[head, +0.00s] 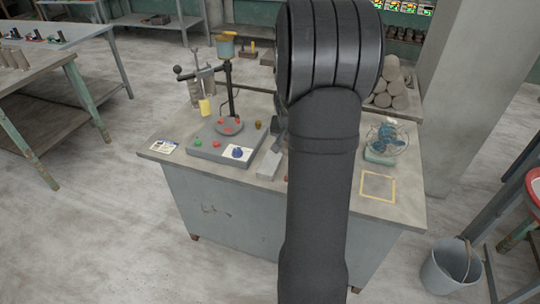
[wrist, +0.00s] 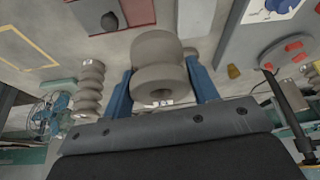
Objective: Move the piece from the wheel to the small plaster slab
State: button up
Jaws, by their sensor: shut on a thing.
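My gripper (wrist: 160,88) has its two blue fingers on either side of a grey, rounded, stepped piece (wrist: 158,50) and is shut on it. In the head view my own arm hides the gripper and this piece. A round dark disc (head: 229,126) with red bits on it, which looks like the wheel, stands on a grey base; it also shows at the right of the wrist view (wrist: 287,52). A pale block (head: 269,164), possibly the plaster slab, lies right of that base. It shows at the top of the wrist view (wrist: 196,18), apart from the held piece.
A ribbed grey piece (wrist: 88,92) stands left of the gripper in the wrist view. A red-edged tray (wrist: 140,12) has a dark lump on it. A blue fan (head: 387,140) and a tan square outline (head: 378,186) are at the worktable's right. Stacked clay rolls (head: 392,90) stand behind.

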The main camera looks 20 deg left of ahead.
jog(key=a+f, duration=0.1)
jog(key=a, duration=0.1)
jog(key=a+f, duration=0.2)
jog(key=w+a+f, duration=0.1)
jog(key=a, duration=0.2)
jog(key=shift+f, duration=2.15)
jog(key=shift+f, duration=0.2)
jog(key=o, duration=1.2)
jog(key=shift+c, duration=0.2)
jog(key=shift+r, duration=0.1)
jog(key=v, duration=1.2)
